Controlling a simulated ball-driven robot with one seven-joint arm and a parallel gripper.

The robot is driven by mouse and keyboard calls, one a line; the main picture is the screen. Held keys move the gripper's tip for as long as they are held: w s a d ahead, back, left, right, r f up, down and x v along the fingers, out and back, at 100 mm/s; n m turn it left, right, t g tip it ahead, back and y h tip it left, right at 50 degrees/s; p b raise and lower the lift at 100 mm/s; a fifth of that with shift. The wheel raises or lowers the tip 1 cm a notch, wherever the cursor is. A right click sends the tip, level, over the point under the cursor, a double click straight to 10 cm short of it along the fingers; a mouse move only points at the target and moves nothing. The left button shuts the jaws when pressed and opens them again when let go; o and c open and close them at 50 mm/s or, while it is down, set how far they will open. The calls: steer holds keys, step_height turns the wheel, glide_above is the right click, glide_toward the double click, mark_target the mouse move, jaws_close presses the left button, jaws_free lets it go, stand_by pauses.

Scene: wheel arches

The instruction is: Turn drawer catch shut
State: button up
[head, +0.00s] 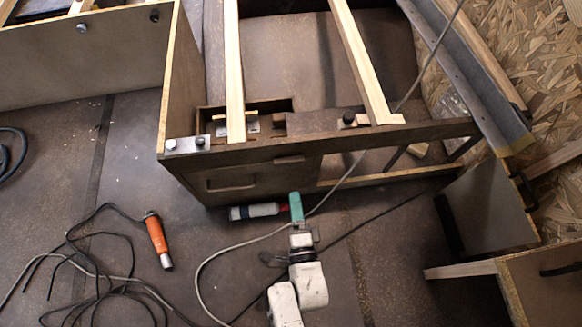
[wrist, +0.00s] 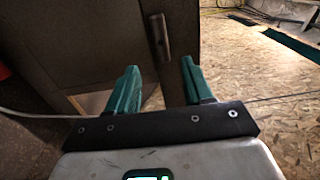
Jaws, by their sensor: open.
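The drawer (head: 222,182) is set in the front left of a dark cabinet frame, with a bar handle on its face. A small dark catch (head: 288,159) sits on the front rail above the drawer's right end, lying about level. In the wrist view, what looks like this catch (wrist: 158,37) is a short bar on a dark panel, upright in that picture. My gripper (head: 296,205) has green fingers and is in front of the cabinet, below the catch in the head view. In the wrist view my gripper (wrist: 160,67) is open and empty, its fingertips apart just short of the bar.
A white and blue cylinder with a red end (head: 255,211) lies on the floor beside my gripper. An orange-handled tool (head: 156,235) and loose black cables (head: 90,270) lie to the left. A grey cable passes near my arm. A wooden cabinet (head: 540,285) stands at the right.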

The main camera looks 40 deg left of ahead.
mark_target(289, 165)
steer(key=b+x, duration=0.2)
steer(key=x, duration=0.8)
steer(key=shift+w+a+r, duration=0.1)
steer(key=shift+w, duration=0.1)
steer(key=shift+c, duration=0.3)
jaws_close()
